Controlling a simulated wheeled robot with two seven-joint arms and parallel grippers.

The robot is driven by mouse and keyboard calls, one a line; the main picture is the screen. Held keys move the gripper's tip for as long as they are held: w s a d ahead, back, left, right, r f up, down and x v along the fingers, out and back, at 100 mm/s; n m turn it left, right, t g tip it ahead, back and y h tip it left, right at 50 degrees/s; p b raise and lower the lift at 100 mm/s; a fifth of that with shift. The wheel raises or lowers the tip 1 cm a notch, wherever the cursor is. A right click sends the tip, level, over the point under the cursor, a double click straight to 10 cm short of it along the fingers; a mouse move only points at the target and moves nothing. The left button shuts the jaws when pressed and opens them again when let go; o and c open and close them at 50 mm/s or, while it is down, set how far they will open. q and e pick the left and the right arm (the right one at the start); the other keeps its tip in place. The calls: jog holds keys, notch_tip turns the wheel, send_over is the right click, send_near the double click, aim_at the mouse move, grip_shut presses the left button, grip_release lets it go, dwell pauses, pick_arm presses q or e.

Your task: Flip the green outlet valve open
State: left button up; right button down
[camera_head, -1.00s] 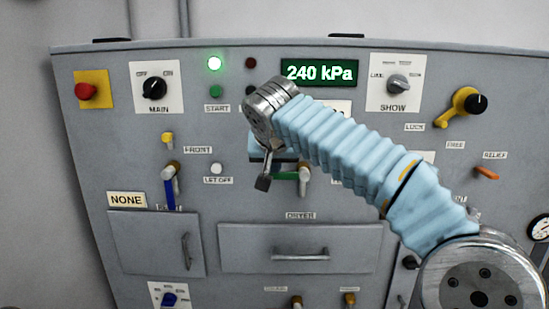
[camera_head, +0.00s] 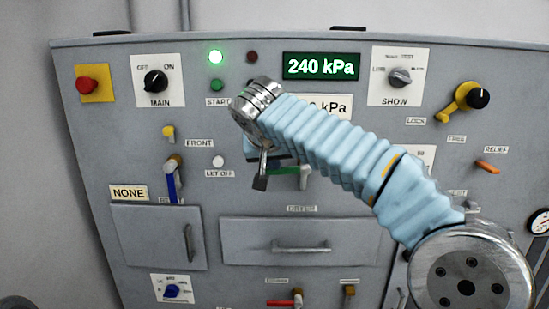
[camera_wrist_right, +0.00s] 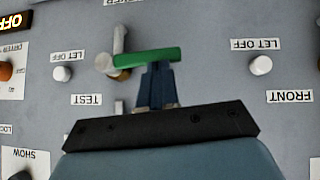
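The green valve lever (camera_head: 285,170) lies about level on the grey panel, at a metal valve body (camera_head: 304,178) at its right end. In the right wrist view, which is upside down, the green lever (camera_wrist_right: 150,57) crosses just beyond my fingertips, with the valve body (camera_wrist_right: 108,62) to its left. My right gripper (camera_wrist_right: 157,66) looks shut, its dark blue fingers together right at the lever's edge. Whether they touch it I cannot tell. In the head view my right gripper (camera_head: 260,182) is at the lever's left end, partly hidden by my wrist. My left gripper is not seen.
A blue lever (camera_head: 171,183) hangs downward to the left. A white button (camera_head: 218,161) sits between the two valves. A drawer (camera_head: 255,236) is below, and a red lever (camera_head: 279,302) is at the bottom. The display (camera_head: 320,66) reads 240 kPa.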

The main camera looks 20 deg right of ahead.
jog(key=f+h, duration=0.1)
jog(key=f+n+h+p, duration=0.1)
jog(key=shift+w+a+f+h, duration=0.1)
jog(key=shift+a+f+h, duration=0.1)
jog(key=shift+a+h, duration=0.15)
pick_arm(q)
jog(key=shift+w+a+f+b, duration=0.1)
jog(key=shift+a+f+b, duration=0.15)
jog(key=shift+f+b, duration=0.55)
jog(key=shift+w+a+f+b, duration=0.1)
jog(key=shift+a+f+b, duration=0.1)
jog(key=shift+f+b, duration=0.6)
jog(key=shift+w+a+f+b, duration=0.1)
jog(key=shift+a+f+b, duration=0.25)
jog(key=shift+b, duration=0.75)
pick_arm(e)
jog(key=s+d+f+n+h, duration=0.1)
jog(key=d+f+n+h, duration=0.3)
jog(key=h, duration=0.5)
jog(key=shift+f+n, duration=1.4)
jog(key=shift+f, duration=0.45)
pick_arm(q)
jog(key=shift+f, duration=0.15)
pick_arm(e)
jog(key=shift+s+d, duration=0.1)
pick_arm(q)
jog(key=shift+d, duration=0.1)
